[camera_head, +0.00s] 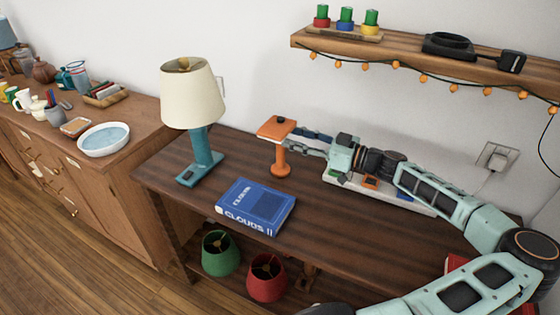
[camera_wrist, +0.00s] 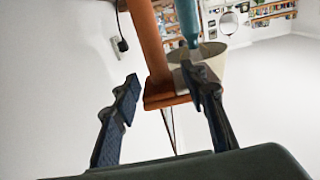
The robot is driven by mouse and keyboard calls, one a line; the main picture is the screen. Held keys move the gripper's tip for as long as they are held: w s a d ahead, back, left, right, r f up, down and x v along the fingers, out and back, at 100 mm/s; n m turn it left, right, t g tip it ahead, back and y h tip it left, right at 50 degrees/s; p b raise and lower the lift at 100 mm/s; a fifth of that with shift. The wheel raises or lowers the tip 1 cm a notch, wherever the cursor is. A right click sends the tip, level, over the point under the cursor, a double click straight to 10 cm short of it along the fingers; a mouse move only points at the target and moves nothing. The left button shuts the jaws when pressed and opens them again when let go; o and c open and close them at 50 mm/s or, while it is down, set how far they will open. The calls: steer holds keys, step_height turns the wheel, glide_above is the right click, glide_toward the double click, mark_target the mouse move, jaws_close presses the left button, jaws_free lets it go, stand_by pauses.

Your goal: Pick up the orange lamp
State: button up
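The orange lamp (camera_head: 280,160) stands upright on the dark wooden table, with a flat square head on a thin stem and a round base. My gripper (camera_head: 298,138) reaches in from the right at the height of the lamp's upper stem, just under its head. In the wrist view the orange lamp (camera_wrist: 149,45) appears upside down, between and around the tips of my gripper's blue fingers (camera_wrist: 162,73). The fingers are spread apart with a gap on the left side. The right finger overlaps the edge of the lamp's head; contact cannot be told.
A teal lamp with a cream shade (camera_head: 192,95) stands left of the orange lamp. A blue book (camera_head: 255,207) lies in front. A white power strip (camera_head: 410,203) lies under my arm. A wall shelf (camera_head: 400,52) with hanging orange lights is above.

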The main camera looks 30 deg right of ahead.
steer(key=x, duration=0.5)
steer(key=shift+d, duration=0.1)
jaws_close()
stand_by(0.3)
